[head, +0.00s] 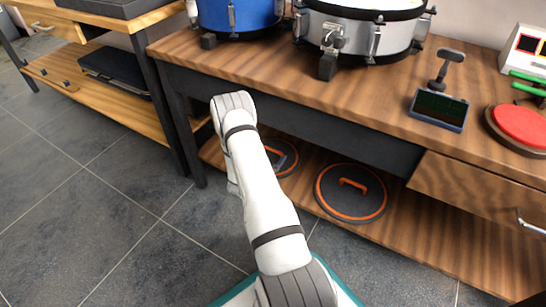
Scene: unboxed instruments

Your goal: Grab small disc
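Two dark discs with orange rims lie on the low shelf under the wooden table. The one that looks smaller (287,155) is partly hidden behind my white arm; an orange piece shows on its top. The larger-looking disc (350,206) lies to its right, in full view, with an orange handle on top. My arm reaches up from the bottom of the head view and bends at its top, left of the smaller disc. My gripper does not show; it is hidden behind the arm or out of view.
The wooden tabletop (270,62) overhangs the low shelf (420,235). On it stand a blue drum (240,14), a white drum (365,38), a small screen (438,110) and a red round pad (522,125). A drawer (480,190) hangs at right. Tiled floor (90,200) is clear at left.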

